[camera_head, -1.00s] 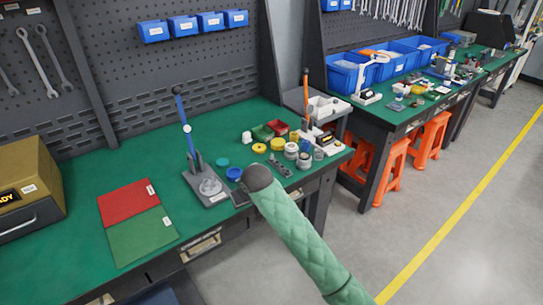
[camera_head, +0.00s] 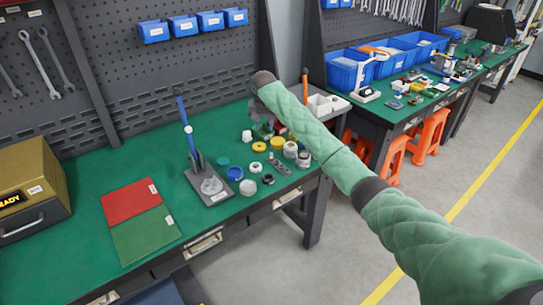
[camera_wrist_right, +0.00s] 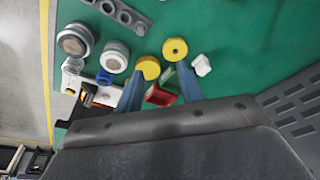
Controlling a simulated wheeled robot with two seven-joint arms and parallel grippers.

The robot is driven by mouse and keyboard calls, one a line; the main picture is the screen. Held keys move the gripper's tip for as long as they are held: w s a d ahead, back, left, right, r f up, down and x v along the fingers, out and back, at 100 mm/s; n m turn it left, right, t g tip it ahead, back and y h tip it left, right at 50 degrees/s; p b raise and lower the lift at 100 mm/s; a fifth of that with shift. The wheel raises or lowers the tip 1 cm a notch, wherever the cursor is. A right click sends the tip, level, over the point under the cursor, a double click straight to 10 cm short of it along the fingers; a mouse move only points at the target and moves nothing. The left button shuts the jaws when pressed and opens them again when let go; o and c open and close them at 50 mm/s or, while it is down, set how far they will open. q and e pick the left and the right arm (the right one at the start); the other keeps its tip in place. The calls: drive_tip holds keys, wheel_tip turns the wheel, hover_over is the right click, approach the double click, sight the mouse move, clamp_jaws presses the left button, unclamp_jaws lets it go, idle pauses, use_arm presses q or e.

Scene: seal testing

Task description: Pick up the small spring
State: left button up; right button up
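I cannot make out the small spring in either view. In the wrist view my right gripper (camera_wrist_right: 160,74) is open, with two blue-grey fingers apart and nothing held between them. My left gripper is not in view.
Yellow rings (camera_head: 277,142), a white block (camera_head: 246,135), metal-and-white cylinders (camera_head: 303,159) and a grey holed bracket (camera_head: 277,166) stand close by. A blue-handled press (camera_head: 208,189) stands left on the green bench (camera_head: 80,190). A pegboard rises behind.

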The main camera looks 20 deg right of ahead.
sight(272, 156)
drive_tip(key=d+f+m+g, duration=0.1)
drive_tip(key=m, duration=0.1)
drive_tip(key=d+f+m, duration=0.1)
drive_tip(key=f+m, duration=0.1)
drive_tip(key=d+f+m+g, duration=0.1)
drive_tip(key=f+m, duration=0.1)
drive_tip(key=shift+s+f+g+y, duration=0.1)
drive_tip(key=shift+s+g+y, duration=0.2)
drive_tip(key=shift+s, duration=0.05)
drive_tip(key=shift+f+m+p, duration=0.3)
drive_tip(key=shift+f+p, duration=0.25)
drive_tip(key=shift+f, duration=0.8)
wheel_tip(272, 156, down, 4)
drive_tip(key=shift+a+r+p, duration=0.15)
drive_tip(key=shift+r+p, duration=0.05)
drive_tip(key=shift+p, duration=0.85)
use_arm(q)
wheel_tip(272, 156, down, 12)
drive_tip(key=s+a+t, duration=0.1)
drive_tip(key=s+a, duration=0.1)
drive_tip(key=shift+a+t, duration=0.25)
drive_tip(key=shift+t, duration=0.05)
use_arm(e)
drive_tip(key=shift+f, duration=0.8)
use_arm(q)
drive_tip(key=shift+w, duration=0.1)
use_arm(e)
clamp_jaws()
